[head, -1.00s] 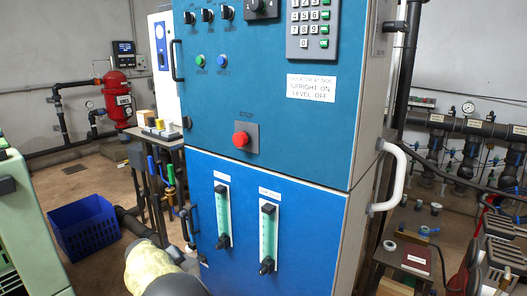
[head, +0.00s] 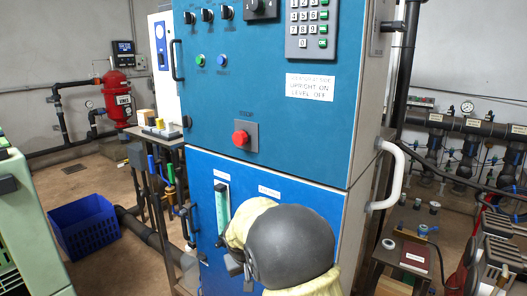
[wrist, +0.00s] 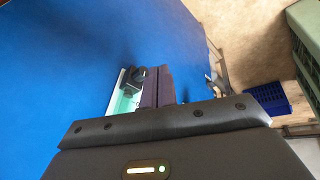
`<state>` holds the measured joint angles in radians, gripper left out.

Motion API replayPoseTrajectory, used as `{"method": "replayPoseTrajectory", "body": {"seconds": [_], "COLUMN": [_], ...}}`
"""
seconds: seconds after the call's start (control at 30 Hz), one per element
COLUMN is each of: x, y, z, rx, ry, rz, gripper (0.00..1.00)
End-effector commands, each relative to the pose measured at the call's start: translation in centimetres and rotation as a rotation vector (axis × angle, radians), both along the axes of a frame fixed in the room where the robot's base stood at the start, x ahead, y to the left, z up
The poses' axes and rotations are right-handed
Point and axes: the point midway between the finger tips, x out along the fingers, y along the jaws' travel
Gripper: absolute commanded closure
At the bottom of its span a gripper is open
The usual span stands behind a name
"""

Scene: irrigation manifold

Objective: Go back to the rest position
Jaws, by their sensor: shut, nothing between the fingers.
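My gripper (head: 234,266) is in front of the lower blue cabinet door (head: 325,220), low in the head view, partly hidden by my own arm. In the wrist view its dark fingers (wrist: 158,86) are together with nothing between them. A black knob (wrist: 133,78) on a flow meter with a pale green tube (wrist: 124,104) is just left of the fingers; I cannot tell whether they touch. In the head view the left flow meter (head: 221,208) shows its upper part. The right flow meter is hidden behind my arm.
A white handle (head: 396,175) sticks out at the cabinet's right side. A red button (head: 241,138) is on the upper panel. A blue crate (head: 85,229) stands on the floor at left, near a green machine (head: 30,235). Pipes and a low bench are at right.

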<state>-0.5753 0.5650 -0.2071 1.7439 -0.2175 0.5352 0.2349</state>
Motion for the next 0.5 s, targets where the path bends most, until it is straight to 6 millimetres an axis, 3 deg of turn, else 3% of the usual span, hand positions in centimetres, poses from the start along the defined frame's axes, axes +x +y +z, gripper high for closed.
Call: {"method": "replayPoseTrajectory", "body": {"seconds": [0.03, 0.2, 0.33, 0.5], "x": [-1.4, -6.8, -11.5, -16.7], "y": [-2.7, -9.4, -13.3, -16.3], "z": [0.5, 1.3, 1.6, 1.5], "rx": [0.023, 0.086, 0.125, 0.155], "ry": [0.018, 0.068, 0.094, 0.114], "rz": [-0.037, -0.13, -0.192, -0.251], "gripper": [1.0, 1.0, 1.0, 1.0]}}
